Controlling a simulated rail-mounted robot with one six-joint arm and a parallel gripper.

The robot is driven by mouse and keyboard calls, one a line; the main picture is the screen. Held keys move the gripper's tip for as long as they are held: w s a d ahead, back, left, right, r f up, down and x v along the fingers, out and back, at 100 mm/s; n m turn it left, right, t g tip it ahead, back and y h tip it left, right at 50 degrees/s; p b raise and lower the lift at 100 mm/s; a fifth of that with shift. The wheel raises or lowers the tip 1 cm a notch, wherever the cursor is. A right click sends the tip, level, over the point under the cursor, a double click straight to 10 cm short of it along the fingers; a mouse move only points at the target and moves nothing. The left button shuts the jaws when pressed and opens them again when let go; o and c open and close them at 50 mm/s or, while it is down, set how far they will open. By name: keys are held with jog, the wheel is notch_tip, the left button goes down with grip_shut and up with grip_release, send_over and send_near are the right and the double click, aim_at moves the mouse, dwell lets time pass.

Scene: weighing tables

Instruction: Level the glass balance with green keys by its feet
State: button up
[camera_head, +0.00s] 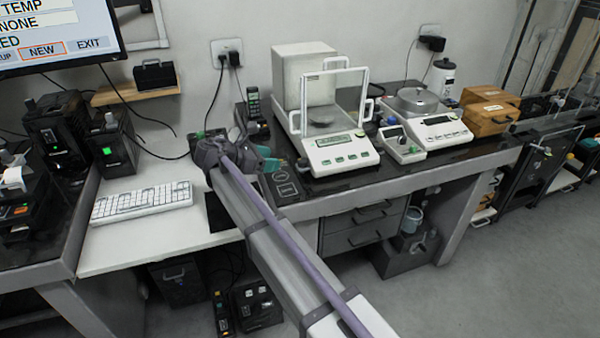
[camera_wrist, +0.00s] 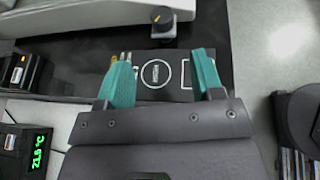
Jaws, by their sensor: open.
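The glass balance with green keys (camera_head: 340,154) stands on the dark bench top in the head view, with a glass shield around its pan and a small green display. In the head view my gripper (camera_head: 270,164) is left of the balance's front. The other feet and any level bubble cannot be made out.
A dark panel with a circle mark (camera_wrist: 156,74) lies beneath my fingers. Right of the balance stand a small control box (camera_head: 402,142) and a second balance (camera_head: 440,130). A handset (camera_head: 254,103) stands behind my gripper. A keyboard (camera_head: 142,202) lies on the lower left desk.

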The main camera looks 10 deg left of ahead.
aim_at(300, 160)
jog(key=shift+d, duration=0.15)
jog(key=shift+w+d+f, duration=0.1)
jog(key=shift+w+d, duration=0.05)
jog(key=shift+d, duration=0.15)
jog(key=b+x, duration=0.3)
jog(key=x, duration=0.6)
jog(key=shift+a+f+b, duration=0.1)
jog(key=shift+f+b, duration=0.05)
jog(key=shift+b, duration=0.25)
jog(key=shift+w+d+f, duration=0.1)
jog(key=shift+w+d, duration=0.2)
jog(key=shift+d, duration=0.2)
jog(key=shift+c, duration=0.4)
